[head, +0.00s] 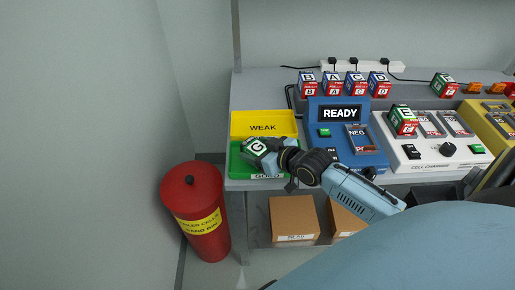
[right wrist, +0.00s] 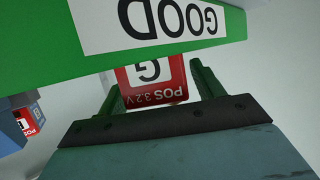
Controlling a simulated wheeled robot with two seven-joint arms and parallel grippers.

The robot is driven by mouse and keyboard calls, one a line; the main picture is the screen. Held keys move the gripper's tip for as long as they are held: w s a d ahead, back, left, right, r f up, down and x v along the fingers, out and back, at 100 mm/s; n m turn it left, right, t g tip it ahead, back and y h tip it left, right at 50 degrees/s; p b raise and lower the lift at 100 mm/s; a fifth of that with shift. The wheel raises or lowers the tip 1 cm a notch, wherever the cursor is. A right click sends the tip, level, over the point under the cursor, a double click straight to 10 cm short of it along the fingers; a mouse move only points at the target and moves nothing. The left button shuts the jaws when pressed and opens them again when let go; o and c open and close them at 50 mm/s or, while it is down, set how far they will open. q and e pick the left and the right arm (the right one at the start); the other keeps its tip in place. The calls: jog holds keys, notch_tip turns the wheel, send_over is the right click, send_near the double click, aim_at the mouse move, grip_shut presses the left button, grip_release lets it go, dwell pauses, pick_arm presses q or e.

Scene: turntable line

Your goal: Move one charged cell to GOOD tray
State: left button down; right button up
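The cell marked G (head: 257,148), white and green on top, stands at the green GOOD tray (head: 235,169). In the right wrist view the cell (right wrist: 152,84) shows its red POS 3.2 V face, and the tray's front wall (right wrist: 60,57) hides part of it. My right gripper (head: 268,149) reaches in over the tray's front edge. Its fingers (right wrist: 152,72) lie on either side of the cell, with a narrow gap seeming to show at each side. My left gripper is not in view.
The yellow WEAK tray (head: 264,115) lies behind. The blue tester (head: 326,143) reads READY. A white charger (head: 432,151) holds cell E (head: 403,120). Cells B, A, C, D (head: 333,84) and F (head: 444,84) stand at the back. A red bin (head: 205,235) stands left.

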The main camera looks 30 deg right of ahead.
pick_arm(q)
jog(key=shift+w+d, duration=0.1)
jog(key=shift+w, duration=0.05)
pick_arm(e)
jog(key=shift+r, duration=0.2)
jog(key=shift+s, duration=0.4)
jog(key=p+v, duration=0.2)
jog(key=v, duration=0.8)
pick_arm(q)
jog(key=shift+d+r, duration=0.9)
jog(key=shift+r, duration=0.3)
pick_arm(e)
jog(key=shift+s+d+r, duration=0.2)
jog(key=shift+s+r, duration=0.05)
jog(key=shift+s, duration=0.3)
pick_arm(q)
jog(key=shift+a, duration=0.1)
